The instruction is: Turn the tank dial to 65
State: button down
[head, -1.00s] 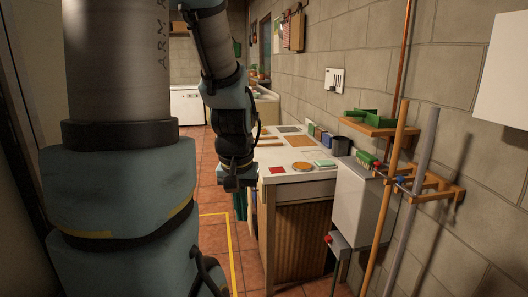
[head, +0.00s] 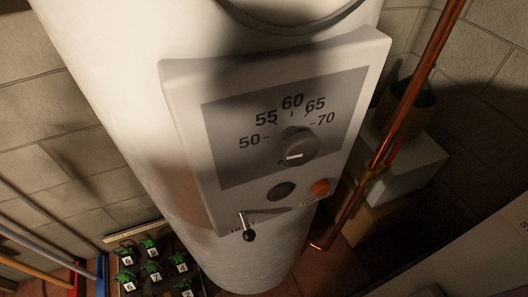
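The tank (head: 120,75) is a large white cylinder filling the left and middle of the head view. A pale control box on its front (head: 187,130) carries a grey panel (head: 225,165). The round grey tank dial (head: 300,143) sits on the panel's right part, below an arc of numbers 50, 55, 60, 65 and 70. A short white mark (head: 293,157) lies low on the dial's face, away from the 65; the exact reading is unclear. My gripper is outside the present view.
Below the dial are a dark round button (head: 281,191), an orange one (head: 320,187) and a small black-knobbed lever (head: 248,234). A copper pipe (head: 410,95) runs close on the right. Numbered green-topped items (head: 152,267) stand low left. Boxes (head: 405,170) stand behind the pipe.

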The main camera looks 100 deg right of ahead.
aim_at(299, 147)
jog(key=z, duration=1.7)
jog(key=k+j, duration=0.2)
jog(key=k, duration=0.2)
jog(key=k+j+z, duration=0.1)
jog(key=k, duration=0.25)
jog(key=j, duration=0.05)
